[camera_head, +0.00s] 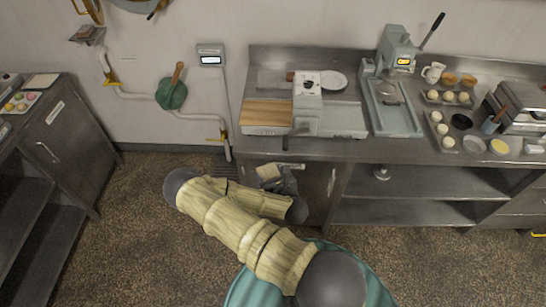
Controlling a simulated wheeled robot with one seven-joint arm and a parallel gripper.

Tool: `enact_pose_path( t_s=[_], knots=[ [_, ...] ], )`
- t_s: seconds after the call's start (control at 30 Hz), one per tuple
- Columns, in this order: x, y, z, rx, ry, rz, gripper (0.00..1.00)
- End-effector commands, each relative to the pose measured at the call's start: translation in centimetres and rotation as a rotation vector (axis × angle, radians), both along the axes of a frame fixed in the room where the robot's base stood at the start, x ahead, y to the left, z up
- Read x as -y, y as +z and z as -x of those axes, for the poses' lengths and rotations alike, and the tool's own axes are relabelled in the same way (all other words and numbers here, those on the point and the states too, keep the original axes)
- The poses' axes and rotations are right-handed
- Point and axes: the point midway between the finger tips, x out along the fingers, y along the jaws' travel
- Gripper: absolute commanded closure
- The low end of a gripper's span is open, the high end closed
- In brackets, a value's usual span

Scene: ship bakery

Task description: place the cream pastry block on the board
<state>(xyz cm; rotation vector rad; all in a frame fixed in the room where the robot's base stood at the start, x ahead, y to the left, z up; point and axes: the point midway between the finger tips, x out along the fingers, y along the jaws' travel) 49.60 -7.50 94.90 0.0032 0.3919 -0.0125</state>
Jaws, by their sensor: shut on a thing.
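The cream pastry block (268,172) is a small pale block in front of the counter's front edge, left of the middle of the view. My gripper (277,177) is shut on it, and my gripper's dark body partly hides the block. The wooden board (266,113) lies flat at the left end of the steel counter, its bare top visible. The block shows below the board in the picture, apart from it.
A pale grey machine (307,103) stands directly right of the board on the counter (350,148). A hose and wall fitting (223,130) are left of the counter.

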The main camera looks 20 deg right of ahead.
Motion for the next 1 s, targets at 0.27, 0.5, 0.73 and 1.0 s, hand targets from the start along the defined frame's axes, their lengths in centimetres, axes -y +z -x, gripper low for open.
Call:
enact_pose_path(
  t_s=[0.27, 0.5, 0.73, 1.0],
  knots=[
    [-0.3, -6.9, 0.4, 0.002, 0.010, 0.000, 0.61],
    [-0.4, -8.1, 0.4, 0.002, 0.012, 0.000, 0.61],
    [-0.8, -7.9, 0.4, 0.001, 0.019, 0.001, 0.61],
    [-0.6, -7.9, 0.4, 0.001, 0.017, 0.001, 0.61]
  ],
)
